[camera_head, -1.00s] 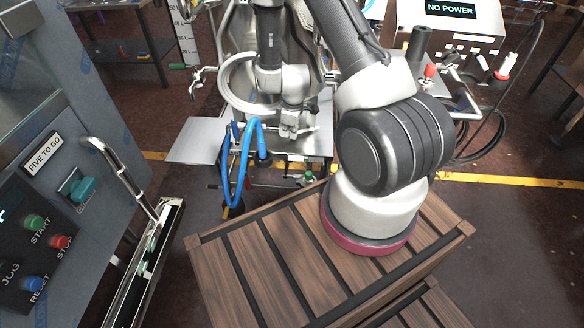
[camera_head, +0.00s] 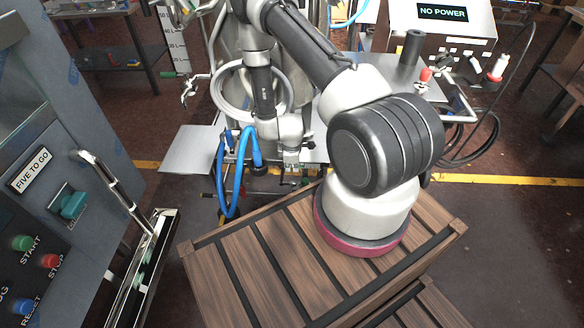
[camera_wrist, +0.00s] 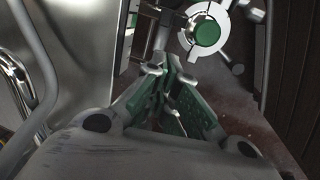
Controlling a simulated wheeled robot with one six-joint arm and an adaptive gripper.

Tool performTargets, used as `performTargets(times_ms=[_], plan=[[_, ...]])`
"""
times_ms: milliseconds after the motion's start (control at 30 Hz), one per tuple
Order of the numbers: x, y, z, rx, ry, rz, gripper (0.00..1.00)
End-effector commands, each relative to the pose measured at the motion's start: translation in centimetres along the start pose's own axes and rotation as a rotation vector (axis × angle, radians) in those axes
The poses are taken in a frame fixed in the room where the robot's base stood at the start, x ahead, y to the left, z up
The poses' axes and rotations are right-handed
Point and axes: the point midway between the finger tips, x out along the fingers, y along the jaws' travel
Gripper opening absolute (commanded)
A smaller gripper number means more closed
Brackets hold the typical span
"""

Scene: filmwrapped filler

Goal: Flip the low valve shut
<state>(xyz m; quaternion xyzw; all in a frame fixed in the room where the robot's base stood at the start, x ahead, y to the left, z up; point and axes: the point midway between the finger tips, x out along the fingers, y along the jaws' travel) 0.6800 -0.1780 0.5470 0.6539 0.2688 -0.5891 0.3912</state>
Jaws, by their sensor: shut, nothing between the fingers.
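In the wrist view, a round green knob (camera_wrist: 207,32) sits in a pale ring-shaped fitting (camera_wrist: 203,51), at the upper right. I take this fitting to be the low valve; a metal lever-like piece lies just left of it. My gripper (camera_wrist: 168,68), with green finger pads, is shut and empty. Its tips appear just below and left of the knob in the picture; I cannot tell whether they touch anything. In the head view my wrist hangs low in front of the steel machine (camera_head: 185,150), beyond the slatted crate. The valve cannot be made out there.
Blue hoses (camera_head: 222,170) hang just left of my wrist. The slatted wooden crate (camera_head: 225,275) lies below my arm. A control cabinet (camera_head: 85,130) stands at left, and a "NO POWER" panel (camera_head: 446,13) at upper right. Dark floor is open at right.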

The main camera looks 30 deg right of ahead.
Motion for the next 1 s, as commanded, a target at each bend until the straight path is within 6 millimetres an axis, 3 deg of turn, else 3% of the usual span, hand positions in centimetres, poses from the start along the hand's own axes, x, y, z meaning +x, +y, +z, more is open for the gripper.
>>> performTargets(times_ms=[300,500,700,1000], plan=[[7.0,-0.1,0.1,0.0,-0.001,-0.001,0.0],[9.8,0.0,0.0,0.001,-0.001,0.0,0.0],[10.9,0.0,0.0,0.0,0.0,0.0,0.0],[10.9,0.0,0.0,0.0,0.0,0.0,0.0]])
